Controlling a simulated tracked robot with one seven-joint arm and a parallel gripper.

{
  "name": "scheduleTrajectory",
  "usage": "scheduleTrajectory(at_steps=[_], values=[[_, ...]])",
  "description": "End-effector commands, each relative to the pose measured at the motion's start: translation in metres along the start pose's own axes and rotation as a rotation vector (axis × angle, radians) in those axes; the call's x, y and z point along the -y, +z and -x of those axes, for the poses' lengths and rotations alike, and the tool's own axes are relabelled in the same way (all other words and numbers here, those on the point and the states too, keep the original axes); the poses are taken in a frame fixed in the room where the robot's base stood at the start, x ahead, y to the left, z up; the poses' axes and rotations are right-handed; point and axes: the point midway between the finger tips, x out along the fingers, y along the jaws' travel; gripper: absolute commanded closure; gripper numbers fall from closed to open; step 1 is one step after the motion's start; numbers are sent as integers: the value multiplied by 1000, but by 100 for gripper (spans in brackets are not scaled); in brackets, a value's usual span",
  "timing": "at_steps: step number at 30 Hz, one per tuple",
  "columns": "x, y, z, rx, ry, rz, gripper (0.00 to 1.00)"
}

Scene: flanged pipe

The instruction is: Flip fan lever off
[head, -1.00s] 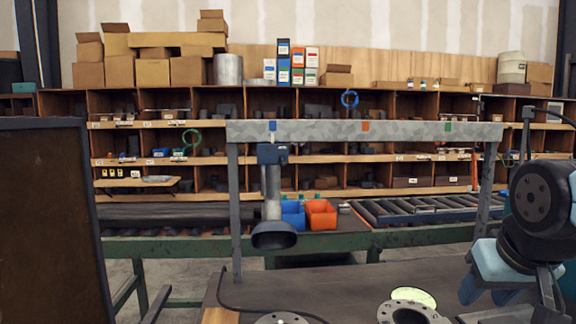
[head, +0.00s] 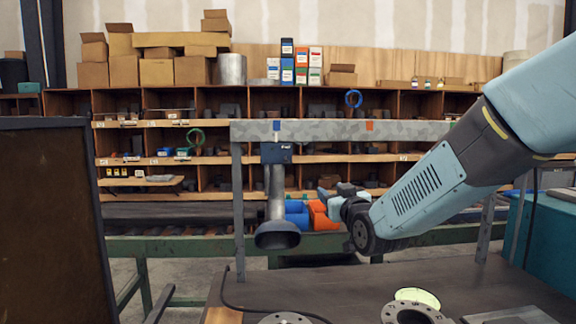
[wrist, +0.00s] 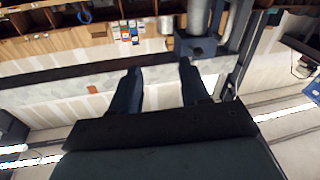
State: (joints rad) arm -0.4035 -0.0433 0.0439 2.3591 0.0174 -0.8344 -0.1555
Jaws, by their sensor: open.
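The fan unit is a dark blue box (head: 276,153) under the overhead beam, with a grey duct (head: 275,192) running down to a dark flared hood (head: 277,235). In the wrist view the box (wrist: 196,46) appears upside down, just beyond the right fingertip, with a small dark feature on its face. I cannot make out the lever clearly or its position. My gripper (head: 328,192) is right of the duct and below the beam in the head view. In the wrist view my gripper (wrist: 158,66) has its fingers wide apart, with nothing between them.
The speckled grey beam (head: 345,131) spans above the bench, on grey posts (head: 239,205). Orange (head: 322,218) and blue (head: 297,214) bins show behind my gripper. Flanged metal parts (head: 412,313) lie on the dark bench (head: 350,285). A dark panel (head: 50,220) stands at left.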

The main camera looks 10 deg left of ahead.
Motion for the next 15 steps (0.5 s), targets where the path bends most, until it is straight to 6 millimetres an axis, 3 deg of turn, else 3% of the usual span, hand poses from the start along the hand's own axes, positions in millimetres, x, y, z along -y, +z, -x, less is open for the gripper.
scheduleTrajectory(at_steps=[1, 6, 15], values=[[14, 2, -9, -47, -17, 3, 54], [47, -4, -24, -207, -46, 7, 54], [67, -9, -32, -312, -58, 6, 54]])
